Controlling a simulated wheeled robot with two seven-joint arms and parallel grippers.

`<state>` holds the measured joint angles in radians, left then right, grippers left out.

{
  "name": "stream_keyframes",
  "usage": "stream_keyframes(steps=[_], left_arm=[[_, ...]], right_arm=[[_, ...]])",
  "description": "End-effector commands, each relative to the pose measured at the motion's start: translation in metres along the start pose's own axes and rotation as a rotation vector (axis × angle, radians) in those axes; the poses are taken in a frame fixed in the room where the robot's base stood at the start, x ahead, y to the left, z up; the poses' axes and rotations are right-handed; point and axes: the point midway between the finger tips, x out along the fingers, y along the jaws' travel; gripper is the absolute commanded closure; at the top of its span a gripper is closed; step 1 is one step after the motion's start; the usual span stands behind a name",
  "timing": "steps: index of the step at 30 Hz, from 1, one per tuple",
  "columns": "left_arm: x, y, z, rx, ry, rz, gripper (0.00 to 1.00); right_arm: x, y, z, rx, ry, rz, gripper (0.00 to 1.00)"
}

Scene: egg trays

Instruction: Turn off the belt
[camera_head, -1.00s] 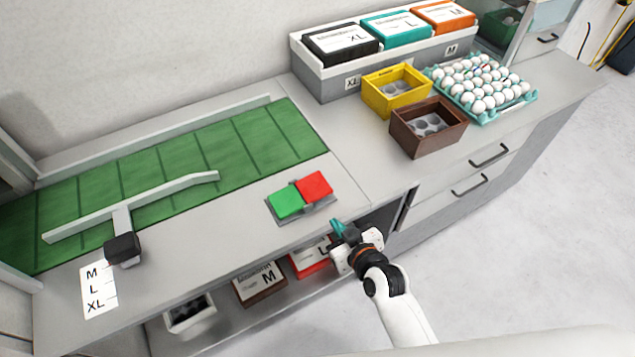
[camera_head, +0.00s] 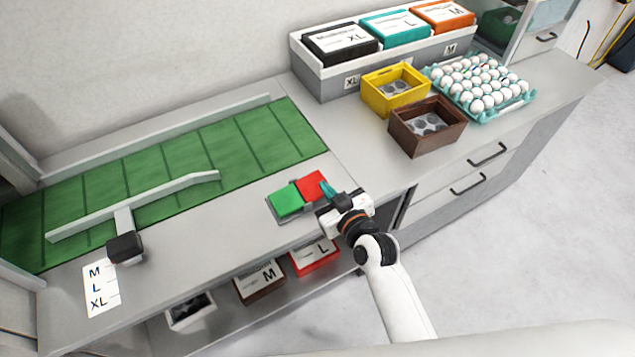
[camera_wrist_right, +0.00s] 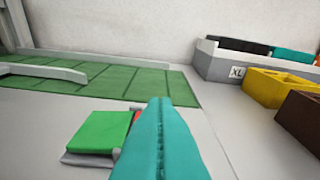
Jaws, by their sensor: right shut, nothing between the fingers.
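The green belt (camera_head: 245,145) runs along the left part of the counter; it also shows in the right wrist view (camera_wrist_right: 160,87). A switch with a green button (camera_head: 286,201) and a red button (camera_head: 312,185) sits on the counter in front of it. My right gripper (camera_head: 327,188) is shut and empty, its teal fingertips at the right edge of the red button. I cannot tell whether they touch it. In the right wrist view the fingers (camera_wrist_right: 160,135) hide most of the red button, and the green button (camera_wrist_right: 100,131) shows to their left. My left gripper is not in view.
A yellow box (camera_head: 378,102), a brown box (camera_head: 407,145) and a tray of eggs (camera_head: 487,116) stand to the right. A pale diverter bar (camera_head: 150,197) lies across the belt. Labelled boxes sit on the shelf below the counter.

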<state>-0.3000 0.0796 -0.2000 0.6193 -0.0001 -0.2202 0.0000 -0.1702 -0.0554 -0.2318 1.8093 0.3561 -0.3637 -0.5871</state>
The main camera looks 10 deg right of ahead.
Motion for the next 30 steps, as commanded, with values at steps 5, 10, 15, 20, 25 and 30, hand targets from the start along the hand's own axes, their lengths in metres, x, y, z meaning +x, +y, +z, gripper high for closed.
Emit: stream_keyframes(steps=[5,10,15,20,25,30], left_arm=[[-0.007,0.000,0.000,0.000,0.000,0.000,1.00],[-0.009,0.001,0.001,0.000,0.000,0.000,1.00],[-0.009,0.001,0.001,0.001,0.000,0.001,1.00],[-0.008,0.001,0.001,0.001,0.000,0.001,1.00],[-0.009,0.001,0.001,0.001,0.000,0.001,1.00],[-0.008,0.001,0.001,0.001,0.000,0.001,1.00]], right_arm=[[0.037,0.000,0.003,0.001,-0.001,0.000,1.00],[0.063,0.000,-0.005,-0.001,0.004,0.002,1.00],[0.067,0.000,-0.029,-0.003,0.003,0.001,1.00],[0.069,0.000,-0.038,-0.001,0.002,0.000,1.00],[0.069,0.000,-0.039,-0.001,0.001,-0.001,1.00],[0.069,0.000,-0.039,0.000,0.001,-0.001,1.00]])
